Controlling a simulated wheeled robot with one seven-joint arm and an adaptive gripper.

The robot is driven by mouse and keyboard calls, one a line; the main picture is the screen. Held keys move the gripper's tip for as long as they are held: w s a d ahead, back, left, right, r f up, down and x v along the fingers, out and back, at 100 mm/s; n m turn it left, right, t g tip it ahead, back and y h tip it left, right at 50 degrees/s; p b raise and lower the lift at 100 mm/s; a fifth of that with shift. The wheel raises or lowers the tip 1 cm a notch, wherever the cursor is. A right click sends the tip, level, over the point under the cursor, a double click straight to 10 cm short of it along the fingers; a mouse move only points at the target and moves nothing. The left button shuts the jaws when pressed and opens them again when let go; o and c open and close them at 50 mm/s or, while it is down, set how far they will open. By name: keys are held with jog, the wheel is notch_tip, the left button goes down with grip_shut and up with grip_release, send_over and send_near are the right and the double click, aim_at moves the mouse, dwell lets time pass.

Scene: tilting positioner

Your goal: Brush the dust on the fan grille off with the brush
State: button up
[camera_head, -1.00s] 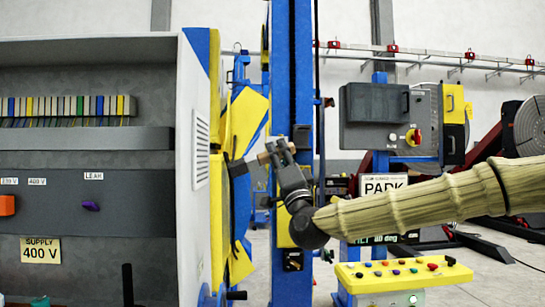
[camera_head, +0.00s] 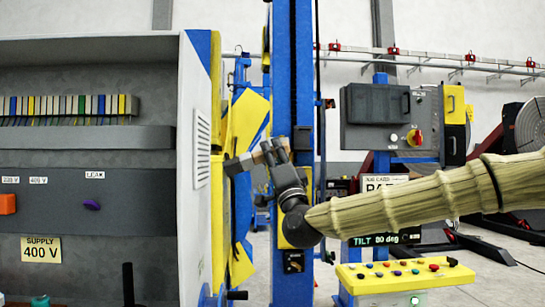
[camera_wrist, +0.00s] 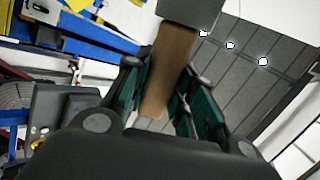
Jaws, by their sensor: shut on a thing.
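The fan grille (camera_head: 201,148) is a set of pale slots on the white side wall of the cabinet at left, seen at a steep angle in the head view. I cannot make out dust on it. My gripper (camera_head: 269,153) is right of the grille, shut on the brush (camera_head: 240,163), whose grey head points left toward the cabinet wall. In the picture a small gap shows between brush and grille; true contact is hard to judge. In the wrist view the brush's brown wooden handle (camera_wrist: 168,70) sits between the green finger pads, with its grey head at the top edge.
The grey cabinet (camera_head: 85,150) fills the left. A blue column (camera_head: 292,80) and yellow-and-blue positioner parts (camera_head: 247,115) stand behind my gripper. A yellow button console (camera_head: 405,275) is at lower right, and a grey control box (camera_head: 375,103) is above it.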

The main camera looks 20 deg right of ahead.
aim_at(249, 160)
jog(key=shift+w+a+b, duration=0.2)
jog(key=shift+a+b, duration=0.05)
jog(key=shift+a, duration=0.45)
jog(key=shift+w+a+b, duration=0.2)
jog(key=shift+a, duration=0.5)
jog(key=shift+w+a+b, duration=0.2)
jog(key=shift+a+b, duration=0.05)
jog(key=shift+a, duration=0.45)
jog(key=shift+w+a+b, duration=0.2)
jog(key=shift+a, duration=0.4)
jog(key=shift+w+a+b, duration=0.15)
jog(key=shift+a+b, duration=0.05)
jog(key=shift+a, duration=0.4)
jog(key=shift+w, duration=0.1)
jog(key=shift+w+d+b, duration=0.15)
jog(key=shift+w+d, duration=0.1)
jog(key=shift+w, duration=0.35)
jog(key=shift+w+d+b, duration=0.1)
jog(key=shift+w+d, duration=0.1)
jog(key=shift+w, duration=0.45)
jog(key=shift+w+d+b, duration=0.15)
jog(key=shift+w+d, duration=0.1)
jog(key=shift+w, duration=0.35)
jog(key=w, duration=0.1)
jog(key=w+b, duration=0.1)
jog(key=w, duration=0.1)
jog(key=shift+w+d, duration=0.25)
jog(key=shift+d, duration=0.1)
jog(key=shift+s, duration=0.1)
